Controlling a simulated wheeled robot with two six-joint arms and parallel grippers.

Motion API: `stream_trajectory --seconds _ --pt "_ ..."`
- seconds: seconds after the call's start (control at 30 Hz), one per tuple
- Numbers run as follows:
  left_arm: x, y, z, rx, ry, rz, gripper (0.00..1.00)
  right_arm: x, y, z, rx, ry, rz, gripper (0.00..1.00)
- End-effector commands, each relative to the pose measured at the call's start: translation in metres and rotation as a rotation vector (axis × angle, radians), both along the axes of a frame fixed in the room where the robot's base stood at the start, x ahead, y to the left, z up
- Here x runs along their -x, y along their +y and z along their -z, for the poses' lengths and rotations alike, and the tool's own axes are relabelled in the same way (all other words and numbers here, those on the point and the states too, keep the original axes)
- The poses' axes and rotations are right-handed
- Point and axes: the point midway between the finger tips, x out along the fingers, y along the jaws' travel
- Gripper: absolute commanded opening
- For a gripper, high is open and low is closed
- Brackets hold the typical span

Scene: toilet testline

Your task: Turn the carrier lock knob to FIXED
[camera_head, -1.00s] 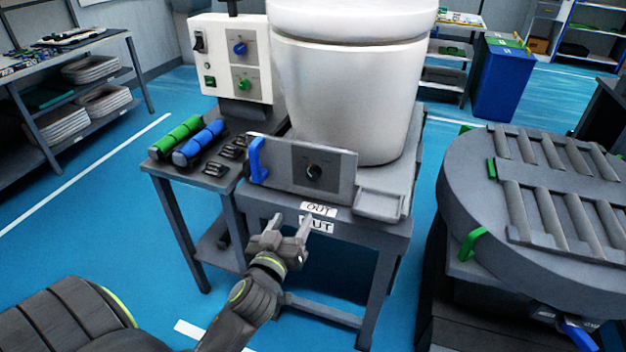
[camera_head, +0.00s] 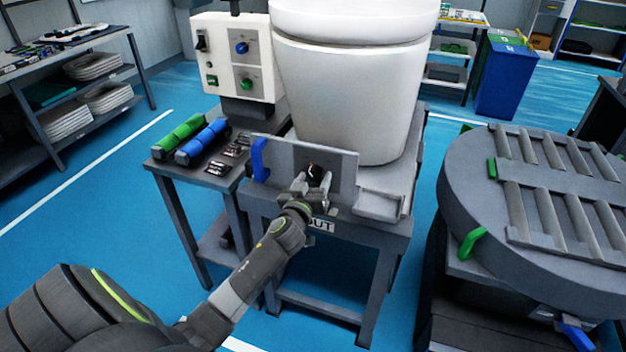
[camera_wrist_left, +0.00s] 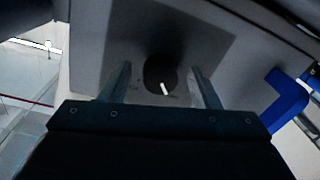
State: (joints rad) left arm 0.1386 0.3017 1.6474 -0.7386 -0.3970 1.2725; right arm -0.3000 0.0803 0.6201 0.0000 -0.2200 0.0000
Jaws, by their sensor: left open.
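The carrier lock knob (camera_head: 315,171) is a dark round knob with a white pointer mark on the grey front panel (camera_head: 345,172) below the white toilet. My left gripper (camera_head: 312,184) is open in front of this panel, at the knob. In the left wrist view the knob (camera_wrist_left: 161,76) lies between the two open fingers (camera_wrist_left: 160,88), with gaps on both sides. Its white mark points down and slightly right there. The wrist view is dark, so lettering around the knob cannot be read. My right gripper is not in view.
A blue lever (camera_head: 260,160) stands at the panel's left end and also shows in the left wrist view (camera_wrist_left: 288,98). A small tray (camera_head: 380,204) is at the right. Green (camera_head: 180,132) and blue (camera_head: 203,140) cylinders lie on the side table. A round roller table (camera_head: 465,190) stands at the right.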

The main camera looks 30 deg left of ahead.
Motion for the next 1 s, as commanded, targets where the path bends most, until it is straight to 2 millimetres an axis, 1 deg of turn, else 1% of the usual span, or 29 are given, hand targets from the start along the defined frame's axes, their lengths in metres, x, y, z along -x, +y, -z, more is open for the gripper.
stream_trajectory --seconds 0.27,0.37,0.6,0.63,0.83,1.0 --pt "-0.0012 0.0007 0.0004 -0.001 0.000 0.000 0.56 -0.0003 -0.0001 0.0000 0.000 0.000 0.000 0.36" --pt "-0.0012 0.0007 0.0003 -0.001 0.001 -0.001 0.46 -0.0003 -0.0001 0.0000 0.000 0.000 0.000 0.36" --pt "-0.0010 0.0006 0.0004 -0.001 0.001 -0.001 0.15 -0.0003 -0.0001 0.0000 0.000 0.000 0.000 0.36" --pt "-0.0010 0.0006 0.0003 -0.001 0.001 -0.001 0.12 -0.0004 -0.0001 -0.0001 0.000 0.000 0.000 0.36" --pt "-0.0009 0.0006 0.0007 -0.012 0.004 -0.001 0.12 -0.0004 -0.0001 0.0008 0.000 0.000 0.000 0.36" --pt "-0.0008 0.0009 0.0014 -0.066 0.016 -0.001 0.12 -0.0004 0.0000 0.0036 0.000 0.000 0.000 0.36"
